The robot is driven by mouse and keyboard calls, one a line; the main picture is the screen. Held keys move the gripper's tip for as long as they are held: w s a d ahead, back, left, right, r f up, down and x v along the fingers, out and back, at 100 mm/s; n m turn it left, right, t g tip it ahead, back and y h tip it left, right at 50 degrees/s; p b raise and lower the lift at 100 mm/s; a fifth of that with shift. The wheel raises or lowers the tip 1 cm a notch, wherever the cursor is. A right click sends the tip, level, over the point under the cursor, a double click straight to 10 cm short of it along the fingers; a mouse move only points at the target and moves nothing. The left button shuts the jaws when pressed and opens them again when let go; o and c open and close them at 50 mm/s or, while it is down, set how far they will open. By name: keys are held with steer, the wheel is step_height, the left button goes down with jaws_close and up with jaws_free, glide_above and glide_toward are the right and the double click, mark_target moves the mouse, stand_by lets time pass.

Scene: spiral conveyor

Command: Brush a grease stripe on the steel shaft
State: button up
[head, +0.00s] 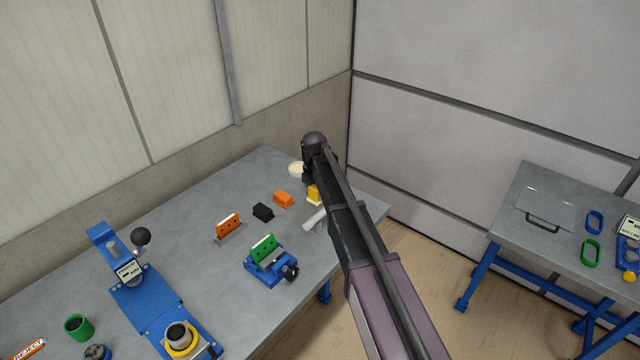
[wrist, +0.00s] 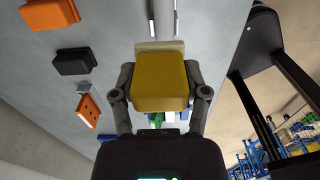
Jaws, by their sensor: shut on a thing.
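My gripper (wrist: 160,92) is shut on the yellow brush (wrist: 160,84), whose pale bristle edge (wrist: 160,46) points away from the wrist. In the head view the yellow brush (head: 314,193) shows partly behind my arm, above the table's right part. The steel shaft (head: 315,220) is a light grey bar on the table, partly hidden by my arm. It also shows in the wrist view (wrist: 163,16), beyond the bristles. I cannot tell whether the bristles touch it. A round dish with cream-coloured contents (head: 296,170) stands near the back, beside my gripper.
An orange block (head: 283,200), a black block (head: 263,212) and an orange plate with holes (head: 228,227) stand left of the shaft. A blue vise (head: 268,262) holds a green part in front. A blue press (head: 140,290) is farther left. Walls stand behind the table.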

steer(key=shift+w+d+r+p, duration=0.15)
steer(key=shift+d+r+p, duration=0.2)
steer(key=shift+d+r, duration=0.3)
steer(key=shift+a, duration=0.1)
